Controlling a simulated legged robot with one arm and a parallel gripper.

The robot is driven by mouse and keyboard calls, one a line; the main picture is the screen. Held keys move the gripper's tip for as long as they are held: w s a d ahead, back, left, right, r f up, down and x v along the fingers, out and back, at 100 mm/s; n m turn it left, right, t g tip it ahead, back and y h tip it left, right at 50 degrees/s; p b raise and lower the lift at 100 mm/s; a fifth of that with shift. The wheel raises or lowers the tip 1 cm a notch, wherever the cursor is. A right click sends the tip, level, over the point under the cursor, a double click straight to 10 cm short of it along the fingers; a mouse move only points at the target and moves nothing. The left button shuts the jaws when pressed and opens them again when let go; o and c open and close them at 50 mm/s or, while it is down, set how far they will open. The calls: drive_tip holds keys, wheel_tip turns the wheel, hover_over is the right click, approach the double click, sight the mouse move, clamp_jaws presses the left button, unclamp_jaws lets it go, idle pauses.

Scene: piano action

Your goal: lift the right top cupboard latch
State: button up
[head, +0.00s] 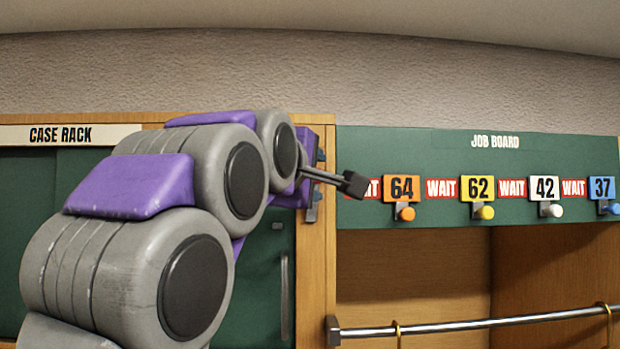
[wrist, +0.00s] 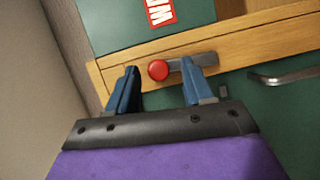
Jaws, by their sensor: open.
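In the wrist view, the latch is a grey metal bar (wrist: 205,60) with a red knob (wrist: 158,70) at its left end. It lies on the wooden frame above a green door (wrist: 285,110). My gripper (wrist: 158,69) is open, with one blue finger left of the knob and the other right of it. The right fingertip overlaps the bar in the picture; I cannot tell whether it touches. The knob appears between the fingertips, not clamped.
A door handle (wrist: 285,77) is right of the latch in the wrist view. In the head view, a green job board (head: 440,150) with numbered tags and coloured pegs hangs to the right, above a metal rail (head: 470,325). A case rack sign (head: 70,134) is at left.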

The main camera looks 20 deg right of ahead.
drive_tip(key=v, duration=1.6)
drive_tip(key=shift+s+a+b, duration=0.25)
drive_tip(key=shift+s+b, duration=0.05)
drive_tip(key=shift+b, duration=0.1)
